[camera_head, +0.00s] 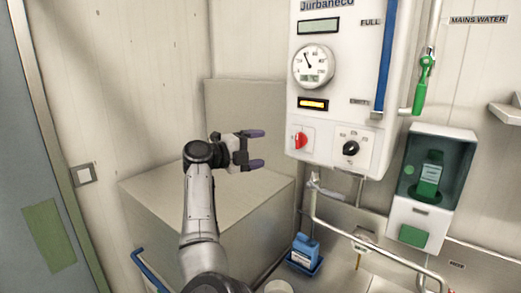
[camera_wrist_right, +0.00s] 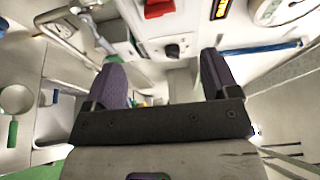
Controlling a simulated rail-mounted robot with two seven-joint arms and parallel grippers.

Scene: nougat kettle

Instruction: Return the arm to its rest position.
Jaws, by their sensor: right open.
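My right gripper (camera_head: 256,148) shows in the head view, held in the air in front of the pale box-shaped cabinet and left of the white control panel. Its two purple-grey fingers are apart with nothing between them. In the right wrist view the same gripper (camera_wrist_right: 165,80) shows both fingers spread, with the panel and wall beyond the gap. My right arm (camera_head: 199,205) reaches up from the bottom of the head view. My left gripper is in neither view.
The white control panel (camera_head: 335,100) carries a gauge, a red knob (camera_head: 300,140) and a black knob (camera_head: 350,148). A green-handled valve (camera_head: 421,85), a dispenser (camera_head: 430,185), a pale rail (camera_head: 370,243) and a blue bottle (camera_head: 304,248) are at right. The pale cabinet (camera_head: 150,200) stands behind the arm.

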